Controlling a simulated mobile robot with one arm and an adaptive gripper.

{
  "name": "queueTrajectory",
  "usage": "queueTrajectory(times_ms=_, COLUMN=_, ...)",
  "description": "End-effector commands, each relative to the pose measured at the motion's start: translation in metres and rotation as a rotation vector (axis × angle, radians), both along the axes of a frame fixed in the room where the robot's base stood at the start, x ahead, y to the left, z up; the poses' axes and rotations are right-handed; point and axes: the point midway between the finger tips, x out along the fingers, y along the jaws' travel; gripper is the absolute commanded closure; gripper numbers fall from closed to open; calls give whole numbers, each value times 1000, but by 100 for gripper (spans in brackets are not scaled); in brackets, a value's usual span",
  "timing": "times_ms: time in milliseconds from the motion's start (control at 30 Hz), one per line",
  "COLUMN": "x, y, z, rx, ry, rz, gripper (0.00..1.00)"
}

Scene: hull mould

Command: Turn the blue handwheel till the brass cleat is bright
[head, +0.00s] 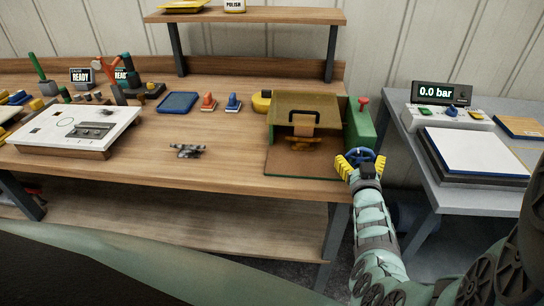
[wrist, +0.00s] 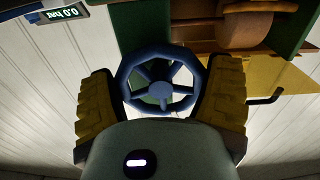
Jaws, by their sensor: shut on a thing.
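The blue handwheel (head: 367,153) is on the green housing (head: 358,128) at the right end of the wooden bench. In the wrist view the handwheel (wrist: 160,58) faces me, with its spokes and hub visible. My gripper (head: 360,163) has its yellow fingers on either side of the rim, shut on the wheel; the fingers (wrist: 162,85) also show in the wrist view. A brownish, brass-like piece (head: 304,143) sits in the shadow inside the open box and looks dull. I cannot tell for sure that it is the brass cleat.
The open box (head: 300,172) with a raised lid stands left of the wheel. A red knob (head: 364,101) tops the housing. A display (head: 440,93) on the grey table reads 0.0 bar. A grey metal part (head: 185,150) lies on the bench, with clear wood around it.

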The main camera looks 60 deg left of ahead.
Motion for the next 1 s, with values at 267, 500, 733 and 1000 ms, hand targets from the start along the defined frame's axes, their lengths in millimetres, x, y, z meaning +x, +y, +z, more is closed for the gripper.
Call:
queueTrajectory(times_ms=267, x=-1, y=1, z=-3, rx=-175, ry=-202, rz=5, gripper=55)
queueTrajectory(times_ms=500, x=-1, y=0, z=-3, rx=-322, ry=-375, rz=7, gripper=55)
queueTrajectory(times_ms=733, x=0, y=0, z=-3, rx=-463, ry=-542, rz=7, gripper=56)
queueTrajectory(times_ms=1000, x=0, y=-1, z=-2, rx=-630, ry=-737, rz=8, gripper=56)
